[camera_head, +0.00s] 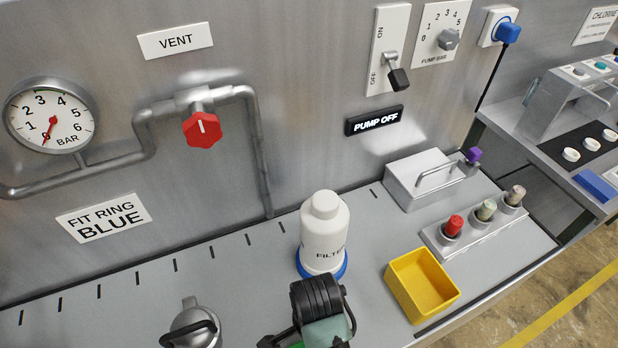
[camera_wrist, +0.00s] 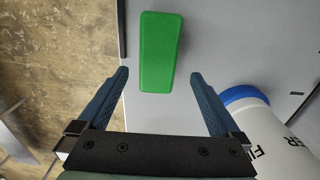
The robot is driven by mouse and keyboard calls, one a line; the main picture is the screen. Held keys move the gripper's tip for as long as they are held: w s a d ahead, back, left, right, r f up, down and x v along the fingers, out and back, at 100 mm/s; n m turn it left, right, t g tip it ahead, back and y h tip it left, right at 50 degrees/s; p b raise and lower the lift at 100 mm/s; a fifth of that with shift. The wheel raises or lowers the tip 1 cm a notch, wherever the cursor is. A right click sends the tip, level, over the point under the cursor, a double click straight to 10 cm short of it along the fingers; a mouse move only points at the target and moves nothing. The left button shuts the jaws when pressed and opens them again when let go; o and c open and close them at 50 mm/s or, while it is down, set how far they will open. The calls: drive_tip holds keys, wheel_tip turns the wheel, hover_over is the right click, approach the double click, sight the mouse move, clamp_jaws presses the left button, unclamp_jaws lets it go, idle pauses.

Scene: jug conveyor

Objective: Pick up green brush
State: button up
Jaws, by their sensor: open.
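The green brush shows in the wrist view as a plain green block (camera_wrist: 161,50), lying on the grey bench top. My gripper (camera_wrist: 159,76) is open, with its two blue fingers apart. In the picture the near end of the block lies between the fingertips, and the rest extends beyond them. I cannot tell whether the fingers are at its height, and no contact shows. In the head view my wrist, at the bottom middle, hides most of this area; only a small green sliver shows beside it.
A white filter bottle (camera_head: 324,228) on a blue ring (camera_head: 322,269) stands close behind my wrist. A yellow bin (camera_head: 422,285) and a rack (camera_head: 476,236) of coloured-top pieces are to the right. A metal jug (camera_head: 193,325) is at left. The bench's front edge is near the gripper.

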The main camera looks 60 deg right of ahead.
drive_tip(key=f, duration=0.2)
drive_tip(key=a+f+p, duration=0.1)
drive_tip(key=f, duration=0.1)
drive_tip(key=shift+f, duration=0.25)
drive_tip(key=shift+w+f, duration=0.1)
drive_tip(key=shift+f, duration=0.5)
drive_tip(key=c, duration=1.5)
drive_tip(key=shift+r+b, duration=0.35)
drive_tip(key=shift+r, duration=4.7)
drive_tip(key=o, duration=0.9)
drive_tip(key=c, duration=0.6)
